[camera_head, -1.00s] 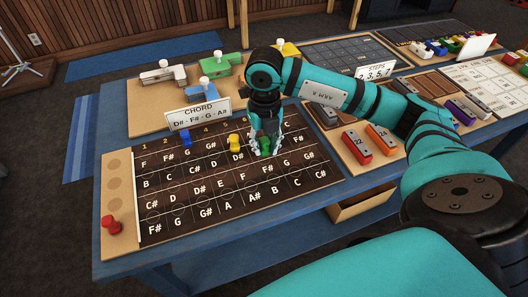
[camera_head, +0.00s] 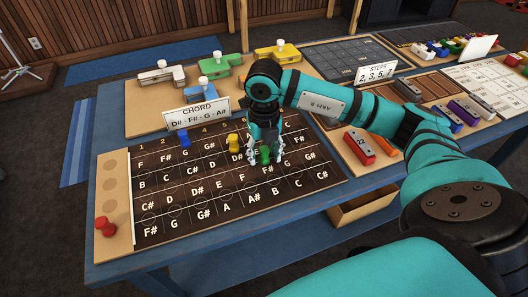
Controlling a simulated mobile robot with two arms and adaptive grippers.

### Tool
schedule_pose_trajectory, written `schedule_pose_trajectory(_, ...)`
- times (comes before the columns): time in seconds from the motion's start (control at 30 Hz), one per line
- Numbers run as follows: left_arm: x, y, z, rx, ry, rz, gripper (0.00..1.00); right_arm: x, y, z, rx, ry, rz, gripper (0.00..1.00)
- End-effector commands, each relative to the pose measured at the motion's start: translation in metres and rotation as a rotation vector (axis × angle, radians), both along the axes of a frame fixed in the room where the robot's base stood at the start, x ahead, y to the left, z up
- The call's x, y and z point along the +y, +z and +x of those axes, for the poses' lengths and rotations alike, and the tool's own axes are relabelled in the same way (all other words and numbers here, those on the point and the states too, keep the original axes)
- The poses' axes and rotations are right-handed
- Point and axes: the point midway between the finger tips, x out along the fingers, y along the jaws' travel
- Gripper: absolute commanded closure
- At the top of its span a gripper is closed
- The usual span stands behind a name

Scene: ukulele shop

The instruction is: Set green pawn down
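The green pawn (camera_head: 265,155) is upright at the dark note board (camera_head: 205,213), just above a printed F# in the right half. My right gripper (camera_head: 266,158) points down over it, with one finger on each side of the pawn. The fingers look spread, with a little gap beside the pawn. The gripper body hides the squares behind. The pawn's base appears at board level, though contact is hard to confirm. My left gripper is not in view.
A yellow pawn (camera_head: 233,143) and a blue pawn (camera_head: 184,138) stand on the board. A red pawn (camera_head: 105,226) is on the wooden strip at left. The chord sign (camera_head: 196,114) stands behind the board. Red and orange blocks (camera_head: 359,147) lie to the right.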

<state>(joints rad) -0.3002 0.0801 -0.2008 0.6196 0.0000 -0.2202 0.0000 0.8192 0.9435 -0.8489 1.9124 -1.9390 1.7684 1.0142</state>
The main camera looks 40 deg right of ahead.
Motion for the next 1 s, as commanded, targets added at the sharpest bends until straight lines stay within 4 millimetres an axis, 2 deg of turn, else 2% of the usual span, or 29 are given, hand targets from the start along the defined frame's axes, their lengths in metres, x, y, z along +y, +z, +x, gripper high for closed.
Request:
schedule_pose_trajectory(0.2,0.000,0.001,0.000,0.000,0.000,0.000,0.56,0.000,0.001,0.000,0.000,0.000,0.000,0.53)
schedule_pose_trajectory(0.37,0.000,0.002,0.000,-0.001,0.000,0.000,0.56,0.000,0.014,0.001,-0.003,0.000,0.001,0.53)
schedule_pose_trajectory(0.7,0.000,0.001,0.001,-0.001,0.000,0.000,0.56,0.000,0.086,0.001,-0.006,0.001,0.002,0.53)
schedule_pose_trajectory(0.83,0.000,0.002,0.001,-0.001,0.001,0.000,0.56,0.000,0.108,0.001,-0.003,0.000,-0.001,0.53)
schedule_pose_trajectory(1.0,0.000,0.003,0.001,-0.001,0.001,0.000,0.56,0.000,0.122,0.001,-0.002,0.000,0.000,0.53)
